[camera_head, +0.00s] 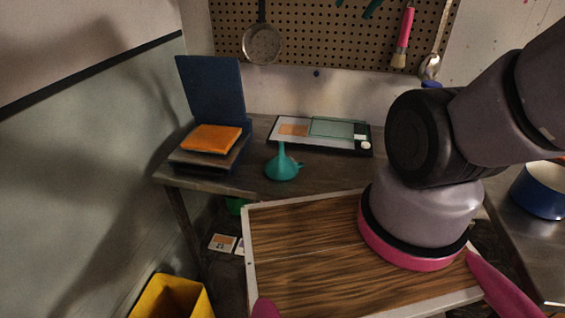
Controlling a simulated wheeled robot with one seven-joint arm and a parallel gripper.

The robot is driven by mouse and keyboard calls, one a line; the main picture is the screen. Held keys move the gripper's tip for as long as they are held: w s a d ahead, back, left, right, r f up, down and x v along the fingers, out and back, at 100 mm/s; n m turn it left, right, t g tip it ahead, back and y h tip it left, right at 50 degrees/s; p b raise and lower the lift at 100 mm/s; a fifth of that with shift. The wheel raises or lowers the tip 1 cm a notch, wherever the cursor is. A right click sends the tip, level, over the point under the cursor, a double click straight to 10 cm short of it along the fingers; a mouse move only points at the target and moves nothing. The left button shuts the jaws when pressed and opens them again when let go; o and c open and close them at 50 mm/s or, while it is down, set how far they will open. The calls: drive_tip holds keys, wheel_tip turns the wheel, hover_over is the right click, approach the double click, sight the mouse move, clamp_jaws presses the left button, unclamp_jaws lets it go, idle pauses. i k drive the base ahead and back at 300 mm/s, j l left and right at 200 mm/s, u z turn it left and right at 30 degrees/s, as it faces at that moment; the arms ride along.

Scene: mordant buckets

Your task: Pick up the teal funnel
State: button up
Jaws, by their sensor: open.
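The teal funnel (282,167) stands on the dark worktop (225,181) in the head view, a little left of the middle. Its wide cone is down and its narrow spout points up. A small tab sticks out at its right side. Nothing hides it and nothing touches it from above. My arm fills the right of the view, well to the right of the funnel.
Left of the funnel an orange block (211,138) lies on a dark stack before an upright blue panel (211,88). Behind it lies a flat framed board (291,129). A blue pot (541,195) stands far right, a yellow bin (172,299) lower left. Tools hang above.

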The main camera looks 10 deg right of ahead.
sight(281, 167)
drive_tip(key=k+j+z, duration=0.35)
drive_tip(key=k+z, duration=0.35)
drive_tip(key=k+j, duration=0.05)
